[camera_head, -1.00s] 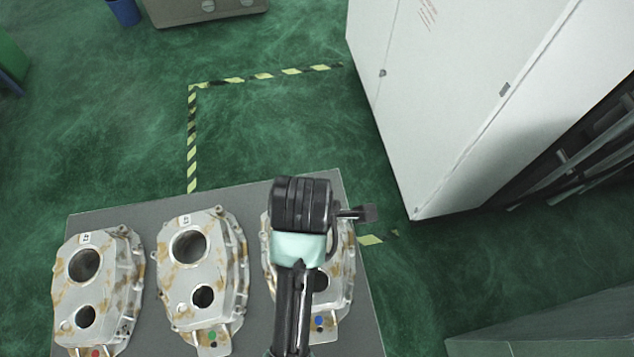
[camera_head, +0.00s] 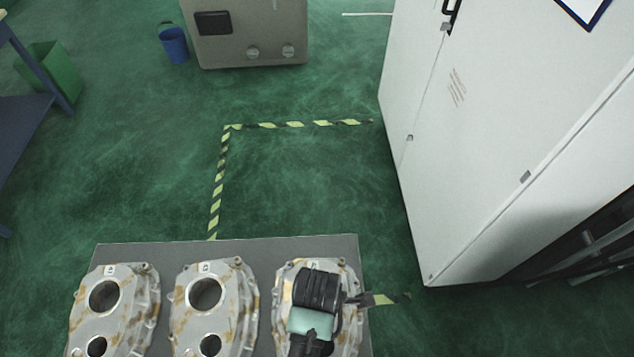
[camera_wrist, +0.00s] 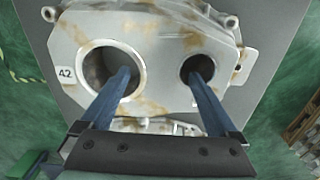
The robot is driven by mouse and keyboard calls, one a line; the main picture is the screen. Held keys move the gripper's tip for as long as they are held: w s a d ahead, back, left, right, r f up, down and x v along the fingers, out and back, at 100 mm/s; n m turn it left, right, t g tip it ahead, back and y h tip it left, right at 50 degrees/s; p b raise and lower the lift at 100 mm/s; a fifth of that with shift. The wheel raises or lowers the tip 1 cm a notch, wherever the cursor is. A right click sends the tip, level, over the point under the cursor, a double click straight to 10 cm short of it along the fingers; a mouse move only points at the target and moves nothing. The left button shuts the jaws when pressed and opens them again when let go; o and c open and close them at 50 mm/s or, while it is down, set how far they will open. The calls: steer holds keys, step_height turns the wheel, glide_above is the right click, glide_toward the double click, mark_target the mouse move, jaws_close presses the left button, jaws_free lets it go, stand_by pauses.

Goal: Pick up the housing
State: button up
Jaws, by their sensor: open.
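Three grey metal housings with brown stains lie side by side in the head view: a left one (camera_head: 128,322), a middle one (camera_head: 232,312) and a right one (camera_head: 283,290). Each has a large round hole and a smaller one. My arm's end covers much of the right housing, and its fingers are hidden there. In the wrist view a housing labelled 42 (camera_wrist: 155,55) fills the top. My gripper (camera_wrist: 158,74) is open, one finger lined up with the large hole, the other with the small hole. I cannot tell how deep the tips reach.
The housings lie on a grey tabletop (camera_head: 215,248). A tall white cabinet (camera_head: 480,130) stands right of it. Yellow-black floor tape (camera_head: 217,185) marks the green floor beyond.

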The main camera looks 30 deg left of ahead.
steer(key=shift+f, duration=1.85)
jaws_close()
steer(key=shift+w+r, duration=0.15)
